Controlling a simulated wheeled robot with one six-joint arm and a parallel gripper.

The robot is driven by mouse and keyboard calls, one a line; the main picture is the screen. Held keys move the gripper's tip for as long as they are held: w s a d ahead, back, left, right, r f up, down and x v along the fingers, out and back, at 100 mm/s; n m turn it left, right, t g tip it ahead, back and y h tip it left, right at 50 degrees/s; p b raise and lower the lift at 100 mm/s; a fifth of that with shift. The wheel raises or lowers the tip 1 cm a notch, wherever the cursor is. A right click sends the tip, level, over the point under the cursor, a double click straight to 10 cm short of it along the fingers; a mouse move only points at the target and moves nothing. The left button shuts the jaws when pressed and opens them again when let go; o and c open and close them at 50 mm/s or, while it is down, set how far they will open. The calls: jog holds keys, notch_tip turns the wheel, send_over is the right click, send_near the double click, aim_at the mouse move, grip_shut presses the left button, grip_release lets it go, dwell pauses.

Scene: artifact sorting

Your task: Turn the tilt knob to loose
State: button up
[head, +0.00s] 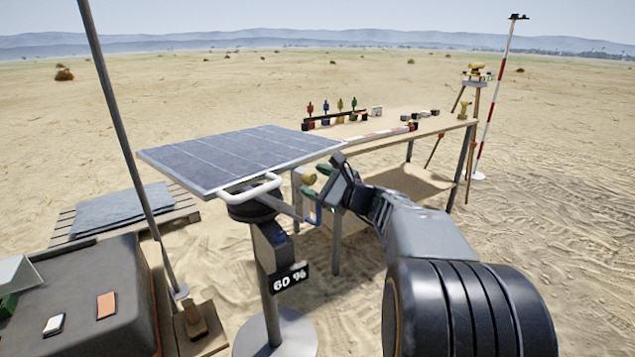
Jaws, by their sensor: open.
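A solar panel (235,158) is mounted tilted on a post (268,262), with a white handle (262,187) at its front edge. My gripper (315,181) is open, with green fingertips on either side of the knob in the picture. Whether they touch it I cannot tell. A black sign (289,278) on the post reads "60 %".
A wooden table (425,130) with small coloured figures and a striped rod stands behind the gripper. A dark case (85,305) and a thin pole (125,130) are at left. A pallet (70,217) lies behind them. Open sand is at right.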

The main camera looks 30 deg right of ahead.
jog(key=p+v, duration=0.1)
jog(key=v, duration=1.2)
jog(key=shift+s+d+p, duration=0.15)
jog(key=shift+s+p, duration=0.2)
jog(key=shift+r, duration=0.1)
jog(key=s+a+r+n+g+p, duration=0.2)
jog(key=a+n+g+p, duration=0.9)
jog(key=a, duration=0.4)
jog(key=s+a+r+n+g+h+p, duration=0.1)
jog(key=s+r+n+h+p, duration=0.4)
jog(key=n+p, duration=0.7)
jog(key=s+a+n+h, duration=0.1)
jog(key=h, duration=0.1)
jog(key=shift+a+g+h, duration=0.3)
jog(key=shift+g, duration=0.1)
